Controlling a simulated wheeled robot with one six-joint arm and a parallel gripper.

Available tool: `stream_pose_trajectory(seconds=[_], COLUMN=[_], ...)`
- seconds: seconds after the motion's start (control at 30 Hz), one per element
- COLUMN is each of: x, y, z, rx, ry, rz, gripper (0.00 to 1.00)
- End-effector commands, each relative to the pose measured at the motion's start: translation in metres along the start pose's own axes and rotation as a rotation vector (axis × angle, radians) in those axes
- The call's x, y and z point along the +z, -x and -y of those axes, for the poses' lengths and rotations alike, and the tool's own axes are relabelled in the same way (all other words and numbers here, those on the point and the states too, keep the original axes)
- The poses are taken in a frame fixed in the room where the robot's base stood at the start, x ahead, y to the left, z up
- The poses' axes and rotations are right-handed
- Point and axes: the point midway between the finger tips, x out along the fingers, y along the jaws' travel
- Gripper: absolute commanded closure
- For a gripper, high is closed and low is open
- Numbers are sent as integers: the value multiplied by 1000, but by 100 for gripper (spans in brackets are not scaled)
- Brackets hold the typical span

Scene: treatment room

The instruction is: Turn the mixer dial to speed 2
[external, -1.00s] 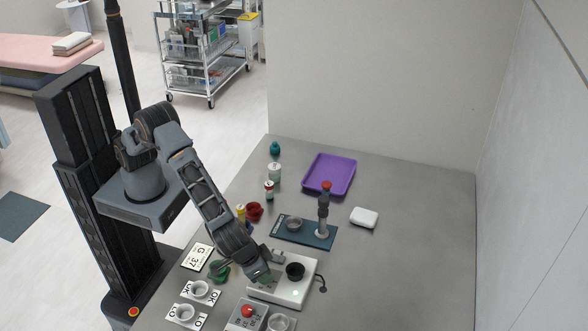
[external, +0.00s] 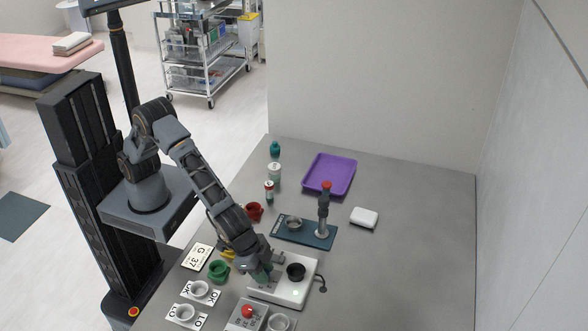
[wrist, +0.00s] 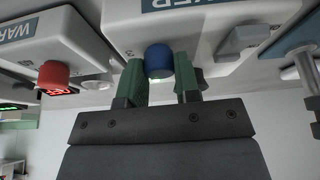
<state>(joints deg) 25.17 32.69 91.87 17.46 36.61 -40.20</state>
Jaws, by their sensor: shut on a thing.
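The mixer (external: 292,293) is a white box near the front of the table, with a black cup (external: 296,271) on top. My gripper (external: 264,274) reaches down to its left part. In the wrist view, the mixer's blue dial (wrist: 158,60) sits between the green fingers of my gripper (wrist: 160,76), one finger on each side. The gripper is shut on the dial. The dial's pointer and speed marks cannot be read. In the external view the fingers and arm hide the dial.
The warmer (external: 238,318) with a red knob (external: 247,311) stands in front of the mixer. A green cup (external: 218,270) is close to my wrist's left. A blue-grey stand (external: 318,240) is behind the mixer. The table's right side is clear.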

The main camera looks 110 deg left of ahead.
Motion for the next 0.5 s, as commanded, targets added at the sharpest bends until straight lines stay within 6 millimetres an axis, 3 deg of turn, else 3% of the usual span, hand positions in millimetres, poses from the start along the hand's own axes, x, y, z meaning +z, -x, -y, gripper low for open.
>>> stream_pose_trajectory(seconds=[0.5], x=[0], y=[0], z=[0], rx=[19], ry=[-44], rz=[0], gripper=[94])
